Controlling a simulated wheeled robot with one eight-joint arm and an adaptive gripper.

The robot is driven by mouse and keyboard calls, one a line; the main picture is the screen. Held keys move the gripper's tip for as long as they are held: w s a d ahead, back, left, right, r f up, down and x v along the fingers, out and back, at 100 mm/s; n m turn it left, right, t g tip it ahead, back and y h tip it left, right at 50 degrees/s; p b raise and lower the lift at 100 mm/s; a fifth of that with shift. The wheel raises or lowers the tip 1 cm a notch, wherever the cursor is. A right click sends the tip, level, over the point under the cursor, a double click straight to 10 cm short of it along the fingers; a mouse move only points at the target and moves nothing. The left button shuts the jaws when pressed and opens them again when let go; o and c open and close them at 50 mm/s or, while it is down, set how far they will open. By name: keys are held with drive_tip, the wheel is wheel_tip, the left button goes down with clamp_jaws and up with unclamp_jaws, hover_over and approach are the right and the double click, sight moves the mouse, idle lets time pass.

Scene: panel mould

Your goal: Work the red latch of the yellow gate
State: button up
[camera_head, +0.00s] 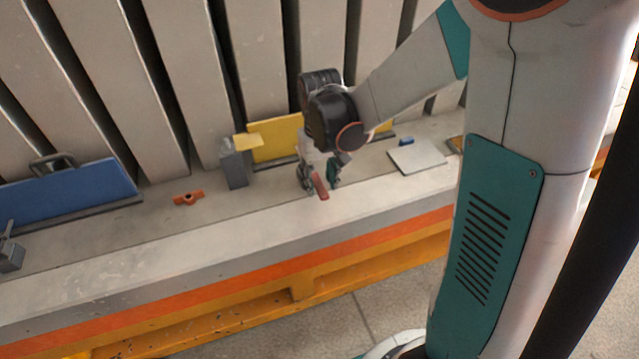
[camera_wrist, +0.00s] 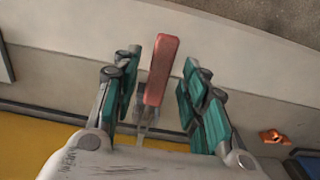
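The yellow gate (camera_head: 275,138) is an upright yellow panel at the back of the ledge, partly hidden behind my arm. Its yellow face also shows at the lower left of the wrist view (camera_wrist: 30,150). The red latch (camera_head: 320,186) is a narrow bar in front of the gate. In the wrist view the red latch (camera_wrist: 161,70) stands between the two teal fingers. My gripper (camera_head: 321,178) is open around the latch. The latch's lower end is partly hidden.
A grey post (camera_head: 234,170) stands left of the gate. An orange fitting (camera_head: 187,198) lies further left, near a blue panel (camera_head: 70,192) with a dark handle. A pale plate (camera_head: 417,155) lies right of my gripper. The ledge's front strip is clear; slanted grey panels stand behind.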

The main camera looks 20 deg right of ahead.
sight(319, 184)
drive_tip(key=shift+f, duration=0.35)
clamp_jaws()
drive_tip(key=shift+w+r+g+p, duration=0.45)
drive_tip(key=shift+w+r+g, duration=0.15)
drive_tip(key=shift+r+g, duration=0.3)
drive_tip(key=shift+w+r+g, duration=0.85)
drive_tip(key=shift+r+g, duration=0.1)
drive_tip(key=shift+g, duration=0.55)
unclamp_jaws()
